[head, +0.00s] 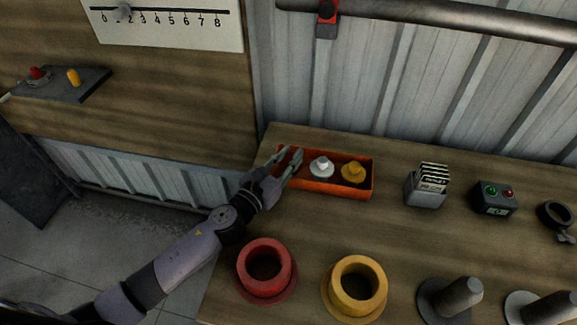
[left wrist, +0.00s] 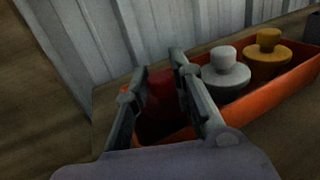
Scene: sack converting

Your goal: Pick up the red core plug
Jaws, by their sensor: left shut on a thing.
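The red core plug (left wrist: 160,103) shows in the left wrist view between the two fingers of my left gripper (left wrist: 159,72), at the near-left end of the orange tray (left wrist: 282,98). The gripper is shut on it. In the head view my left gripper (head: 291,156) reaches over the left end of the orange tray (head: 337,188) and hides the red plug. A white plug (head: 321,168) and a yellow plug (head: 353,173) stand in the same tray, to the right of the gripper. Whether the red plug is clear of the tray floor I cannot tell. My right gripper is not in view.
A red hollow core (head: 266,291) and a yellow one (head: 379,302) stand at the front of the table. Right of the tray are a card holder (head: 425,189) and a button box (head: 495,199). Grey posts (head: 449,299) stand front right. A corrugated wall rises behind.

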